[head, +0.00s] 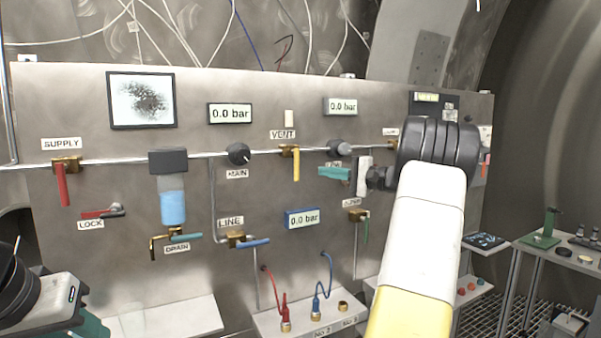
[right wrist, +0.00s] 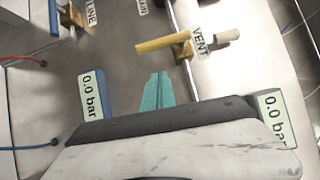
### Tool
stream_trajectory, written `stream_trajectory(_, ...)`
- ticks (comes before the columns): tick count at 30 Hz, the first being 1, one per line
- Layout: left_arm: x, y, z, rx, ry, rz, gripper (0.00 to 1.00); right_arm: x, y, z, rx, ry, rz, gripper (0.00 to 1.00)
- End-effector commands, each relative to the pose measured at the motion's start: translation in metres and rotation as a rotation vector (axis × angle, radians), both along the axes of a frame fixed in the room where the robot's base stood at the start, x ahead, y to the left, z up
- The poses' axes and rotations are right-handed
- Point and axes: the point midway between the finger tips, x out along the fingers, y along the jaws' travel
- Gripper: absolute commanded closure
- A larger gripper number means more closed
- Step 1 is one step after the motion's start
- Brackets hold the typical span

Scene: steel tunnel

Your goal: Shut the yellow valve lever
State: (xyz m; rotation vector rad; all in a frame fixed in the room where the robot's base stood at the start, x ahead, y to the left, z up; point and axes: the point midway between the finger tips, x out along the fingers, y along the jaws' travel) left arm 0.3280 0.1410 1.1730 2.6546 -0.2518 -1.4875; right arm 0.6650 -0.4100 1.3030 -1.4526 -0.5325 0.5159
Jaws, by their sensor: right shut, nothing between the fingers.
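The yellow valve lever (head: 296,164) hangs straight down from its brass valve under the VENT label, across the horizontal pipe. In the right wrist view the lever (right wrist: 158,43) points left from the brass body. My right gripper (head: 335,173) has its teal fingers shut and empty, a little right of the lever and apart from it. In the right wrist view the fingertips (right wrist: 157,78) are below the lever, with a gap between. At the lower left of the head view, a teal part of my left gripper (head: 92,325) shows; its fingertips are hidden or cut off.
A black MAIN knob (head: 238,154) is left of the lever, and another knob (head: 339,148) is close to its right. A blue LINE lever (head: 252,243) and a blue-framed gauge (head: 302,218) are below.

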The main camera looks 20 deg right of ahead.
Motion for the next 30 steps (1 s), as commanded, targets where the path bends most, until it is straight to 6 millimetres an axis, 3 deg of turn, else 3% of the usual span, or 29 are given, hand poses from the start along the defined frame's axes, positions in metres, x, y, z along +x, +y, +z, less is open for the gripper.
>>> stream_trajectory(15, 0.0, 0.0, 0.0, -0.001, 0.0, 0.001, 0.64, -0.06, -0.047, 0.001, -0.002, -0.003, 0.001, 1.0)
stream_trajectory(30, 0.0, 0.0, 0.0, -0.001, 0.0, 0.001, 0.64, -0.067, -0.052, 0.002, -0.002, -0.003, 0.003, 1.0)
